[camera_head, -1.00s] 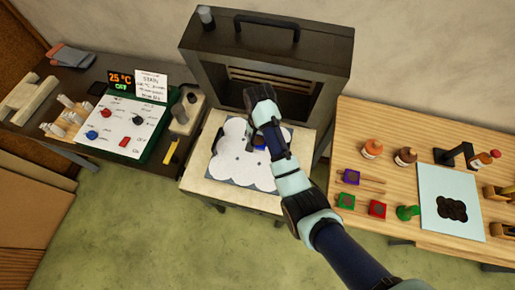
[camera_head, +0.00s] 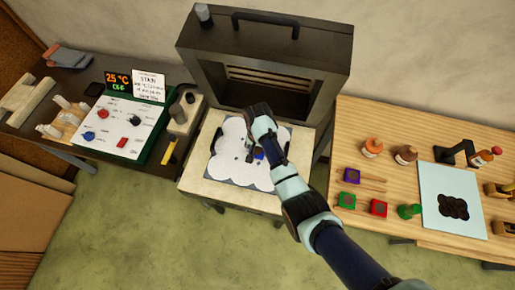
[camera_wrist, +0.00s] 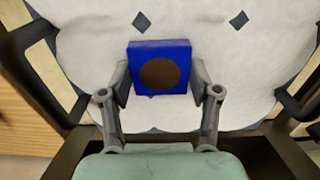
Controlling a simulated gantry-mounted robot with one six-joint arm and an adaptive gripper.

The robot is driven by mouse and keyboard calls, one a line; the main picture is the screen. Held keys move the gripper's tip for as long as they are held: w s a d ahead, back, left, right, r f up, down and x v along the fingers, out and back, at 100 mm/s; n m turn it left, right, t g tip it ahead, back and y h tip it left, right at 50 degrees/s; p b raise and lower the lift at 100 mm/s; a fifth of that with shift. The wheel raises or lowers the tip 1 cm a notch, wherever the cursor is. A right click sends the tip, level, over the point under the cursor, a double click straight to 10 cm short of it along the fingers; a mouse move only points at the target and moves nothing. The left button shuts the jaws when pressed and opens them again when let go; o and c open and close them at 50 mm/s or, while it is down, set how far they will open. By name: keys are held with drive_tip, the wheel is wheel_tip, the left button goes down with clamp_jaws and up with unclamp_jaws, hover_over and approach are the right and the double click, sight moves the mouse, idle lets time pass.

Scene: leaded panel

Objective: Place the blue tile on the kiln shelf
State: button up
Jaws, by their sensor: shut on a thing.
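The blue tile (camera_wrist: 160,54) is a small blue block with a round brown patch on its near face. My gripper (camera_wrist: 160,78) is shut on it, one finger on each side. In the head view, only a bit of the blue tile (camera_head: 259,155) shows beside my gripper. The kiln shelf (camera_head: 228,168) is a grey slab with a white, cloud-shaped layer and small dark diamond marks. It lies in front of the kiln. The tile is over the shelf's white area (camera_wrist: 90,35); I cannot tell whether it touches it.
The open kiln (camera_head: 265,60) stands behind the shelf. Dark handles (camera_wrist: 30,75) flank the shelf. A wooden table (camera_head: 400,212) at right holds purple, green and red blocks, bottles and a pale blue sheet. A control panel (camera_head: 125,125) stands at left.

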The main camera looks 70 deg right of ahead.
sight(257, 150)
drive_tip(key=o, duration=1.3)
wheel_tip(257, 150, up, 12)
drive_tip(key=p, duration=0.1)
drive_tip(key=shift+r+p, duration=0.15)
drive_tip(key=shift+p, duration=0.25)
drive_tip(key=shift+w, duration=0.1)
